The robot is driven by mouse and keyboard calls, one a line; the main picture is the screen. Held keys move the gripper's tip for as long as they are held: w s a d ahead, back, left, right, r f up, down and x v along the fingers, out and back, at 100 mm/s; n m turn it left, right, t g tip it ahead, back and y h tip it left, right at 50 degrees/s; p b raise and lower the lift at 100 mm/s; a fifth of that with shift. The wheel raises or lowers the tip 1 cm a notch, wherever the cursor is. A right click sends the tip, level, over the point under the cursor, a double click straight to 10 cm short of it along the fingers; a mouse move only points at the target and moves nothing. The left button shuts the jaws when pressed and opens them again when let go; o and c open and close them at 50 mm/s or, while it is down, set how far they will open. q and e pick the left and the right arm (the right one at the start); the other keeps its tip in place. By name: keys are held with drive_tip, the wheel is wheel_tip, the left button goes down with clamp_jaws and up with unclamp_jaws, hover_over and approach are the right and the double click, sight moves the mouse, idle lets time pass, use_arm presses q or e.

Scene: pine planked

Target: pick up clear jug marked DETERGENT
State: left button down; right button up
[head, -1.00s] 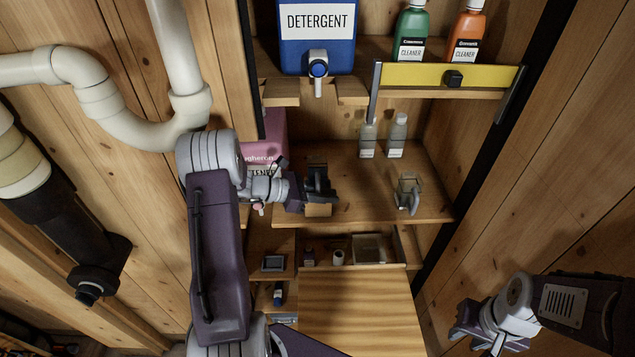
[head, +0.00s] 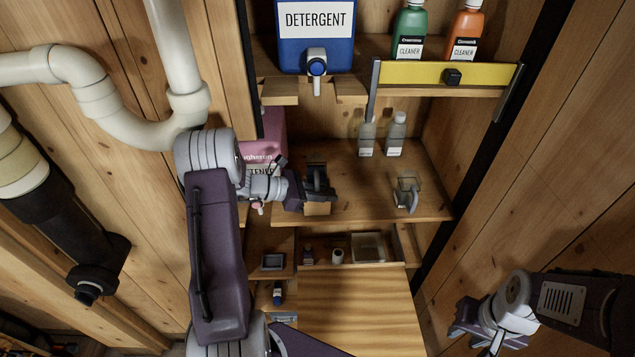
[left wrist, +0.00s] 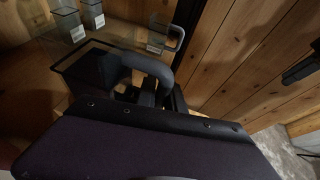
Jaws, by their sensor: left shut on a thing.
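My left gripper (head: 318,184) is at the middle shelf, shut on the grey handle of a clear jug (left wrist: 88,64). The left wrist view shows the jug's see-through body left of the handle; its label is not readable. In the head view my gripper hides most of it, and I cannot tell whether it touches the shelf. A second clear jug (head: 408,190) with a grey handle stands farther right on that shelf; it also shows in the left wrist view (left wrist: 160,38). My right gripper (head: 478,330) is at lower right, away from the shelves; its opening is unclear.
A blue DETERGENT tank (head: 317,45) with a tap, plus green (head: 410,30) and orange (head: 465,30) cleaner bottles, stands on the shelf above. A yellow rail (head: 425,74) fronts it. Two small bottles (head: 395,135) stand behind. A pink container (head: 268,148) is left of my gripper.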

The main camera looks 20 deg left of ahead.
use_arm(q)
drive_tip(key=shift+r, duration=0.1)
drive_tip(key=s+d+r+b, duration=0.4)
drive_tip(key=d+r+b, duration=0.1)
drive_tip(key=d+r, duration=0.5)
drive_tip(key=shift+d+r+b, duration=0.35)
drive_tip(key=shift+d+r, duration=0.05)
drive_tip(key=shift+d, duration=0.1)
